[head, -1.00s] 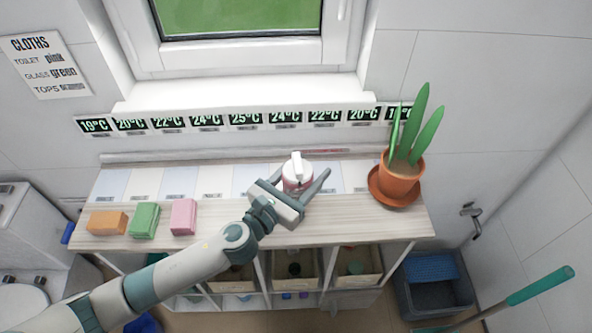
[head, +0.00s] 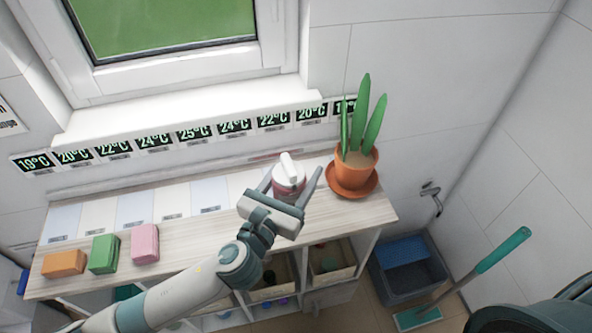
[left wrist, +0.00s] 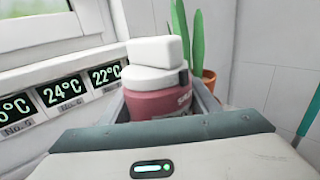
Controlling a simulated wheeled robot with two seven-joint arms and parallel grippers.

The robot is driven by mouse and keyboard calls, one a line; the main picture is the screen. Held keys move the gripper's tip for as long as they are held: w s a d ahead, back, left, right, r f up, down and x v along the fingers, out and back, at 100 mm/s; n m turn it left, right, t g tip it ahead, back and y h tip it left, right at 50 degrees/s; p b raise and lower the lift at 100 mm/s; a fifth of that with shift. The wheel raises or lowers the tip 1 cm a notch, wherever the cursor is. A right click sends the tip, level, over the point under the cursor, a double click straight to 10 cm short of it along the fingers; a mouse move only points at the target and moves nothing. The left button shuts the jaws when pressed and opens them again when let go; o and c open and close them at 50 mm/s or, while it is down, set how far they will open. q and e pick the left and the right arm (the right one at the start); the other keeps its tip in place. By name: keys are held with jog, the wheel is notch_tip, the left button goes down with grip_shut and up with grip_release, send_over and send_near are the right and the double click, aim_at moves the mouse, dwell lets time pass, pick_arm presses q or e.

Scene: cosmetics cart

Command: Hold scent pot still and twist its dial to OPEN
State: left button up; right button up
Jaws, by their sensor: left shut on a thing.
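The scent pot (head: 288,188) stands on the shelf top, with a pink-red body, a white lid and a white bar-shaped dial (head: 289,163) on top. In the left wrist view the pot (left wrist: 158,104) shows close up, with its white dial (left wrist: 158,49) above and part of a dark label. My left gripper (head: 292,181) comes from the front with one finger on each side of the pot and is shut on its body. The lower body is hidden behind the gripper. My right gripper is not in view.
A potted plant (head: 354,172) stands close to the right of the pot. Orange (head: 64,263), green (head: 104,254) and pink (head: 145,243) blocks lie to the left. Temperature displays line the wall behind. A dark rounded part, probably mine, shows at the lower right.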

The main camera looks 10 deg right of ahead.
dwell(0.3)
